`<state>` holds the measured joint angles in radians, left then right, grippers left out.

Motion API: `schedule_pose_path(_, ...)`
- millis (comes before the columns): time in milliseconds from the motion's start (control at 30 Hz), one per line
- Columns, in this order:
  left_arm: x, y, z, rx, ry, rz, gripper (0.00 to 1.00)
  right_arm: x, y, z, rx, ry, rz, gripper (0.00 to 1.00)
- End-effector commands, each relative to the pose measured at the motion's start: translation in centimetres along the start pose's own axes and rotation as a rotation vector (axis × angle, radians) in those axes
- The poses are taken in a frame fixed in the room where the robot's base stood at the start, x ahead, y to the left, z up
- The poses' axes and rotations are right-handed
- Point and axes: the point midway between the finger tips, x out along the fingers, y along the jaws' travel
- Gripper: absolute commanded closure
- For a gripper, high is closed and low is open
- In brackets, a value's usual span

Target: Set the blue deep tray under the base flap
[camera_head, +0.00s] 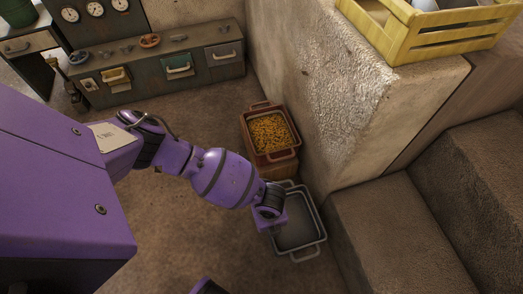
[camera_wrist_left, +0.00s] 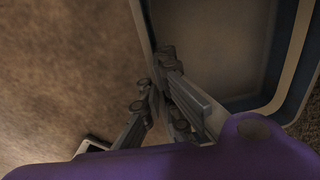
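The deep tray (camera_head: 318,240) is a grey-blue open box with a pale rim and end handles, low on the floor beside the stone step. It looks empty. In the left wrist view, its blue inner wall (camera_wrist_left: 302,60) and pale rim fill the upper right. My left gripper (camera_wrist_left: 157,80) is at the tray's left side wall, its fingers close together on either side of the rim, apparently pinching it. In the head view my purple wrist hides the fingers and part of the tray's left edge. My right gripper is out of view. I cannot make out a base flap.
A rust-red tray (camera_head: 257,154) full of yellow bits stands just behind the deep tray. Stone steps (camera_head: 390,240) rise on the right, with a yellow crate (camera_head: 450,38) on the ledge above. A drawer bench (camera_head: 160,75) stands at the back. Floor left of the tray is open.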

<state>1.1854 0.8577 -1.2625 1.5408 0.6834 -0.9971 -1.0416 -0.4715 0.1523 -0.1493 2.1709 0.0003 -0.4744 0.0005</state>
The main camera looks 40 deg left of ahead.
Motion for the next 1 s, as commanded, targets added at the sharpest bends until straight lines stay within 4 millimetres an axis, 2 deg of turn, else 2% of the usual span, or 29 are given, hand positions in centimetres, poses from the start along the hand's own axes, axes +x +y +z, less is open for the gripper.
schedule_pose_path(33, -2.3, 0.5, -0.7, 0.0, -0.002, -0.006, 1.0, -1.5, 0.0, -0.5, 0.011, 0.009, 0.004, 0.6)
schedule_pose_path(100, -4.0, 1.4, -1.8, 0.0, -0.001, -0.007, 1.0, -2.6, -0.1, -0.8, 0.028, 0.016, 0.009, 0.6)
schedule_pose_path(233, -5.0, 3.8, -4.5, -0.001, 0.001, -0.002, 1.0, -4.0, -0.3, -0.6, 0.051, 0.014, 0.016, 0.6)
schedule_pose_path(400, -6.2, 5.9, -6.9, -0.001, 0.001, -0.003, 1.0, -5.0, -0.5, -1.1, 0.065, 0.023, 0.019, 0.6)
schedule_pose_path(600, -6.7, 7.1, -8.3, -0.001, -0.001, -0.001, 1.0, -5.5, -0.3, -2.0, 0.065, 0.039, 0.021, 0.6)
schedule_pose_path(867, -6.8, 7.2, -8.5, -0.011, -0.001, -0.003, 1.0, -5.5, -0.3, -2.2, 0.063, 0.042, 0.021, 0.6)
schedule_pose_path(1000, -6.7, 7.6, -8.3, -0.114, -0.001, -0.001, 1.0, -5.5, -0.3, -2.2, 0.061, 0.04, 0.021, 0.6)
